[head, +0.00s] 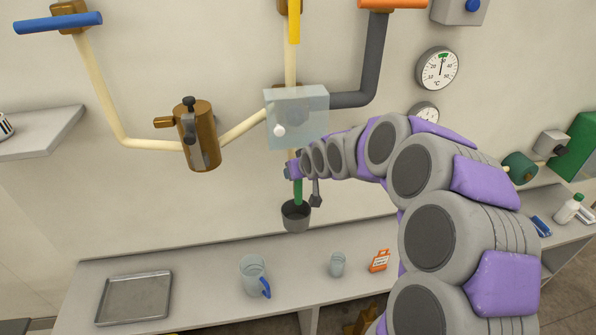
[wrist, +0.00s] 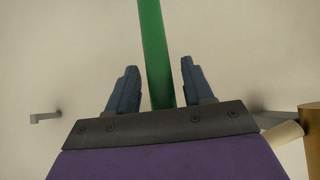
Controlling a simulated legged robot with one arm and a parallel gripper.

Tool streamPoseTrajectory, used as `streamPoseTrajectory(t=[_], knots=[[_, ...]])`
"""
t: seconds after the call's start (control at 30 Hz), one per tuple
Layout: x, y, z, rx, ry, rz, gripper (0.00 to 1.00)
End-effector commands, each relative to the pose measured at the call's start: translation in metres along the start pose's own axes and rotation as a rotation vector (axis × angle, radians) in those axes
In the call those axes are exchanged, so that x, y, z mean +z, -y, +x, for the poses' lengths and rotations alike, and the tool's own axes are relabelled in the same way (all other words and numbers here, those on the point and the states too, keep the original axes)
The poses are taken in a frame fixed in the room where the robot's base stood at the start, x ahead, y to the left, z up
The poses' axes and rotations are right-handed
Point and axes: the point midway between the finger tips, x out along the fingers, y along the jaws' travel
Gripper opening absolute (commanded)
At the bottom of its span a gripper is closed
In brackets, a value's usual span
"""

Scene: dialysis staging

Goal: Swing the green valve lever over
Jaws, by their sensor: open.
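The green valve lever (head: 298,192) hangs straight down below a clear box on the wall in the head view, above a dark grey cup (head: 296,216). In the wrist view the green lever (wrist: 153,45) runs upright between the two blue fingers of my gripper (wrist: 158,68). The fingers stand apart with a gap on each side of the lever. In the head view my gripper (head: 291,171) is at the upper part of the lever. The lever's upper end and pivot are hidden there.
The clear box (head: 310,106) sits just above my gripper. A brass strainer (head: 198,135) is on the pipe to the left. Below, the counter (head: 205,270) holds a metal tray (head: 134,299), a jug (head: 252,272), a beaker (head: 337,264) and an orange box (head: 379,260).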

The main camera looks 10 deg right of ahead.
Motion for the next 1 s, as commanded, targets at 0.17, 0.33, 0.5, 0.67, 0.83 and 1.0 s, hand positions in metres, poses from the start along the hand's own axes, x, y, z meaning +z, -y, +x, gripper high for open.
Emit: streamPoseTrajectory(t=[0.17,0.33,0.5,0.67,0.83,1.0], knots=[[-0.001,0.0,-0.003,0.001,-0.002,0.0,0.51],[-0.001,-0.001,-0.017,0.001,-0.002,0.001,0.51],[-0.002,-0.001,-0.044,0.001,-0.009,0.001,0.51],[-0.002,-0.001,-0.069,0.001,-0.006,0.001,0.51],[-0.001,-0.001,-0.097,0.001,-0.004,0.001,0.51],[-0.002,-0.001,-0.127,0.001,-0.005,0.001,0.51]])
